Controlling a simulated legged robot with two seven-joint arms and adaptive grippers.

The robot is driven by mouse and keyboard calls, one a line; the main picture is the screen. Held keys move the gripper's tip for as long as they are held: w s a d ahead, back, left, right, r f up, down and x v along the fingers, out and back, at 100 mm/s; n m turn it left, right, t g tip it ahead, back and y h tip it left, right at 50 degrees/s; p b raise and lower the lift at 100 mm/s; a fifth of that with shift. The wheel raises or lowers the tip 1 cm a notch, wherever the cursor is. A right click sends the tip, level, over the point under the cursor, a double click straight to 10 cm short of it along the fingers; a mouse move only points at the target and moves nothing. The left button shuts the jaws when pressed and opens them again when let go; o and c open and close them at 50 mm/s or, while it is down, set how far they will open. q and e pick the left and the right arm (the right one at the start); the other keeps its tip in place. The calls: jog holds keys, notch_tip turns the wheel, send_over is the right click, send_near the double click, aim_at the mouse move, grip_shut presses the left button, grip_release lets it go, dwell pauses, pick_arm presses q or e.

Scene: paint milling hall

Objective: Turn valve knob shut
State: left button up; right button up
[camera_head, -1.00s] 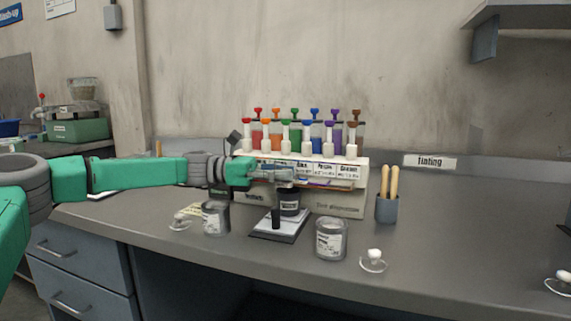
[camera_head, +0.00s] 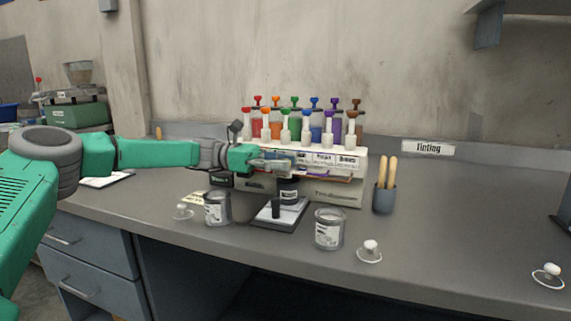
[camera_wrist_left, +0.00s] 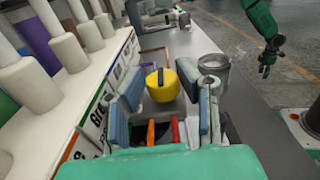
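A yellow round knob with a dark mark on it (camera_wrist_left: 162,85) shows in the left wrist view, between and just beyond the fingers of my left gripper. I cannot tell whether they touch it. That gripper (camera_wrist_left: 163,100) is open, with blue-grey pads on either side. In the head view my left gripper (camera_head: 284,164) is in front of the tint dispenser (camera_head: 340,194), and I cannot make out the yellow knob there. My right gripper (camera_wrist_left: 266,62) appears at the upper right of the wrist view, hanging down away from the knob; its finger state is unclear.
Coloured bottles (camera_head: 295,125) line the dispenser's top. Glass jars (camera_head: 217,208) (camera_head: 328,229) flank the scale. A cup with wooden handles (camera_head: 384,199) stands right. The bench's right side is mostly clear.

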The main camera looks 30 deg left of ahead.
pick_arm(q)
jog(key=shift+o, duration=0.5)
jog(key=shift+a, duration=0.15)
notch_tip(320, 180, up, 10)
jog(key=shift+f, duration=0.1)
dwell(0.4)
